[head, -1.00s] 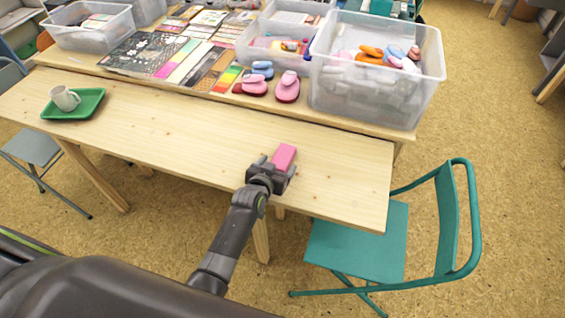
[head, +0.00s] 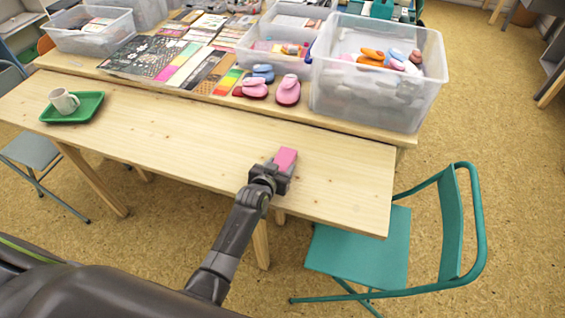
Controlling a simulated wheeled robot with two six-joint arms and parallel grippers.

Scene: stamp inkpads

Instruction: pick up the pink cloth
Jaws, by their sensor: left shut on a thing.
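The pink cloth (head: 286,158) is a small folded block near the front right part of the wooden table, in the head view. My left gripper (head: 281,169) reaches over the table's front edge and is shut on the near end of the cloth. The far end of the cloth sticks out beyond the fingers. Whether the cloth touches the table or is slightly raised I cannot tell. My right gripper is not in view.
The wooden table (head: 170,130) is clear around the cloth. A green tray (head: 84,113) with a white mug (head: 63,100) stands at the left. Behind are pink punches (head: 288,90), cards and clear bins (head: 365,100). A teal chair (head: 365,248) stands at the front right.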

